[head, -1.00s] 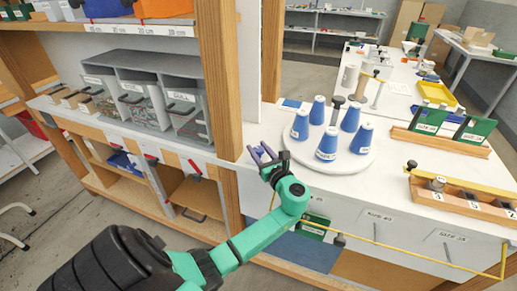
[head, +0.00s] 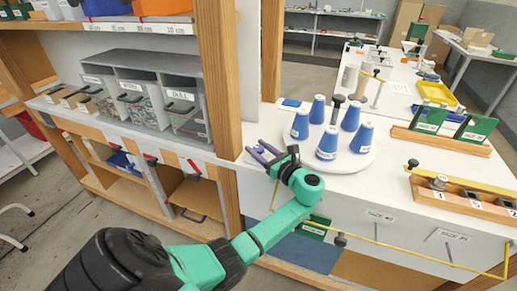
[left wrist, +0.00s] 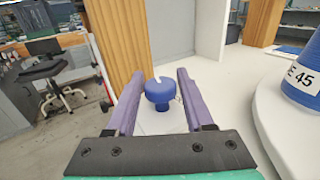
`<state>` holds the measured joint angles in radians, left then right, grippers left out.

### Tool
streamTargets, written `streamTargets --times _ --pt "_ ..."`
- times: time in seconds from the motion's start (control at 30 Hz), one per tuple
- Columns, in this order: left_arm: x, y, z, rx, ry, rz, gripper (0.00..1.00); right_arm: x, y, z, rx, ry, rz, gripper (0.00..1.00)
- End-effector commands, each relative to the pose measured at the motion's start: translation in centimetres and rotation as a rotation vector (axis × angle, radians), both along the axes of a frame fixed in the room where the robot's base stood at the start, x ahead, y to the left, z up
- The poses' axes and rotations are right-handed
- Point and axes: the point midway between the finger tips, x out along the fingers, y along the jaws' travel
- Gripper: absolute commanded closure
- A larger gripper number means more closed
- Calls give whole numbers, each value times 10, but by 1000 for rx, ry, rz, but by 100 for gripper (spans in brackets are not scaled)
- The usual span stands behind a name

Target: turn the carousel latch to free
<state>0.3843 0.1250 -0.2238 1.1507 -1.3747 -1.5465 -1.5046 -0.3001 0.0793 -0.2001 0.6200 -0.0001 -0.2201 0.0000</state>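The carousel is a white round disc (head: 350,162) bearing several blue cones (head: 327,142) around a dark central knob (head: 338,101). The latch appears to be a blue knob with a pale slot on top (left wrist: 158,91), beside the carousel's edge in the left wrist view. In the head view I cannot make it out clearly near the gripper. My left gripper (head: 258,147) is open at the table's front left corner. In the left wrist view its purple fingers (left wrist: 159,76) stand on either side of the blue knob, with gaps showing. My right gripper is out of view.
A wooden post (head: 219,80) rises close to the left of my gripper. A cone labelled 45 (left wrist: 302,75) stands on the carousel to the right. Wooden racks with green plates (head: 427,117) and a numbered block (head: 461,198) lie further right on the white table.

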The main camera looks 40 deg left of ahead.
Motion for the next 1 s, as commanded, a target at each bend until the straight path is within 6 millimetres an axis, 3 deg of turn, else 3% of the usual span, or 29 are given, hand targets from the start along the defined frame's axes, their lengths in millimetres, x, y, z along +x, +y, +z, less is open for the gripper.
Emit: streamTargets --times 0.33,0.47,0.8,1.0 --pt "0 0 0 0 1 0 24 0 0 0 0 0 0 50" --pt "-2 -12 -2 -1 1 -3 24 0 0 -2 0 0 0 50" --pt "-18 -105 -3 -3 1 -3 24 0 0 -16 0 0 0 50" --pt "-24 -139 -1 -2 0 -1 24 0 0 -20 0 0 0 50"
